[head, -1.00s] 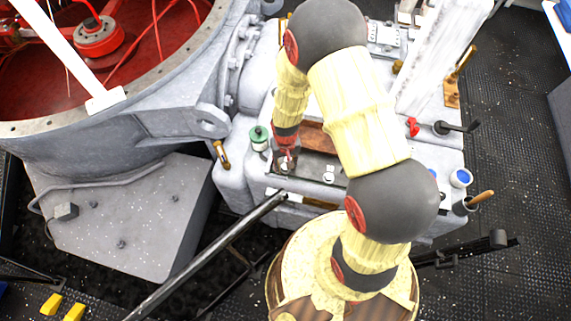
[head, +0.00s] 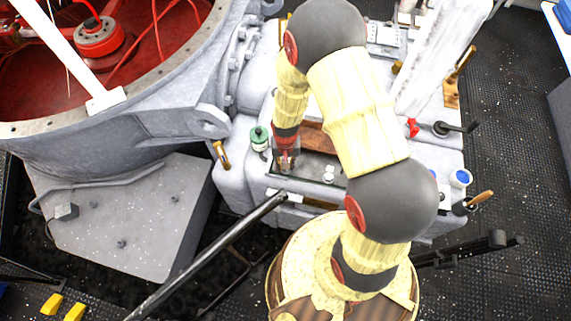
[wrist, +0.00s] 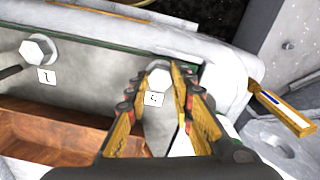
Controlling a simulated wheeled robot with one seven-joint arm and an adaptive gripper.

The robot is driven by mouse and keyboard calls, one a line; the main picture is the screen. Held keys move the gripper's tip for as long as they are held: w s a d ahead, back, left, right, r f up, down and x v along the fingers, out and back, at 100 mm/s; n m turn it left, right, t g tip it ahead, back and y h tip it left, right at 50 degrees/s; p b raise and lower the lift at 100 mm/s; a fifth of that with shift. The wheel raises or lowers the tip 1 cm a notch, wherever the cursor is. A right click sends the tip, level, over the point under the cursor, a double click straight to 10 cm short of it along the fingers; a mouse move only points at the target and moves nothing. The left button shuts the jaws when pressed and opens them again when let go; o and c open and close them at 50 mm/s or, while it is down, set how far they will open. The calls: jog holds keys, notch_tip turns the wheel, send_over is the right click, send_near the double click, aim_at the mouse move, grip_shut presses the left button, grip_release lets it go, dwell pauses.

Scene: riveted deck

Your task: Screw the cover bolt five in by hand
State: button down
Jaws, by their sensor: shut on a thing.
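The bolt five (wrist: 158,74) is a pale hex head at the edge of the grey cover plate (wrist: 80,88), in the wrist view. A small white tag beside it seems to read 5. My gripper (wrist: 160,82) has its yellow-and-dark fingers on both sides of this bolt head and is shut on it. The bolt's shank is hidden. In the head view my gripper (head: 286,162) points down at the cover's left front corner, and the bolt is too small to make out. Another hex bolt (wrist: 38,50) with tag 1 sits at the left in the wrist view.
A green-topped jar (head: 259,138) stands just left of my gripper. A brown wooden tray (wrist: 50,130) lies beside the cover plate. A brass-coloured piece (wrist: 285,108) sticks out at the right. A blue-topped pot (head: 460,178) stands at the far right.

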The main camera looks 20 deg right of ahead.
dwell(0.3)
jog(key=c, duration=1.6)
grip_release()
jog(key=shift+o, duration=0.3)
notch_tip(320, 180, up, 12)
